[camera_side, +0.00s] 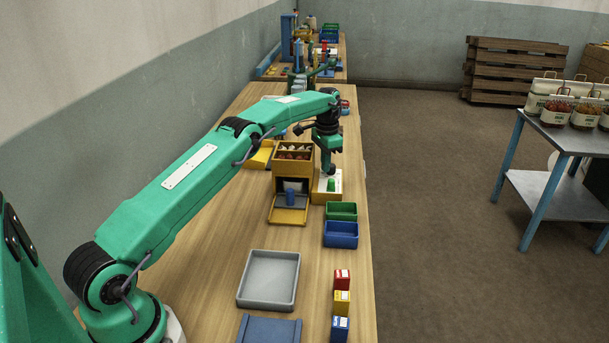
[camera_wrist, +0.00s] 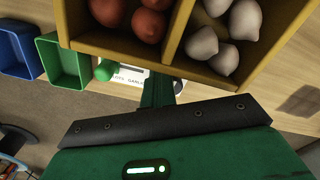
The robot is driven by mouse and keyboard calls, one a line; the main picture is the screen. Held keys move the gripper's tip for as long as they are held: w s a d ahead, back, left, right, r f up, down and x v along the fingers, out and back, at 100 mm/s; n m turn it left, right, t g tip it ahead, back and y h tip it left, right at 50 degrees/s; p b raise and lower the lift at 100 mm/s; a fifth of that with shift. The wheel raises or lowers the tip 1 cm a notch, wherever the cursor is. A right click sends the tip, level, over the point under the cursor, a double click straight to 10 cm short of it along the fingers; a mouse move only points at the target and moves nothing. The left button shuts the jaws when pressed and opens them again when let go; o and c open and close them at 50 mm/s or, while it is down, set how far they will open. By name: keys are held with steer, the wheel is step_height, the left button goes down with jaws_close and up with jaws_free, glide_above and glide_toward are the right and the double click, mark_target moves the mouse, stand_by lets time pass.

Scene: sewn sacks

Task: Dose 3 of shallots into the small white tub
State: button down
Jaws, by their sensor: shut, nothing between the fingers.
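A yellow bin (camera_side: 293,170) stands on the bench, and its top has two compartments in the wrist view. One holds red-brown round bulbs, likely the shallots (camera_wrist: 147,22); the other holds whitish bulbs (camera_wrist: 243,20). A white-topped panel (camera_side: 321,190) with a green button (camera_side: 331,184) stands right of the bin. The button (camera_wrist: 105,70) also shows in the wrist view, beside a label ending in "GARLIC". My gripper (camera_side: 329,172) is shut and empty, pointing down just above the panel; whether it touches is unclear. I cannot clearly pick out the small white tub.
Green (camera_side: 341,211) and blue (camera_side: 341,234) bins stand in front of the panel. A yellow tray (camera_side: 288,216) with a blue piece sits at the bin's foot. A grey tray (camera_side: 252,295) and several small coloured boxes (camera_side: 341,302) lie nearer. Bare bench lies between.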

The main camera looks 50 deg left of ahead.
steer(key=shift+a, duration=0.5)
steer(key=shift+w+a, duration=0.3)
steer(key=shift+a, duration=0.15)
stand_by(0.9)
stand_by(0.6)
step_height(320, 180, up, 7)
steer(key=s+d, duration=0.1)
steer(key=d, duration=0.1)
stand_by(0.4)
steer(key=shift+f, duration=0.1)
steer(key=shift+f, duration=3.4)
steer(key=shift+w, duration=0.2)
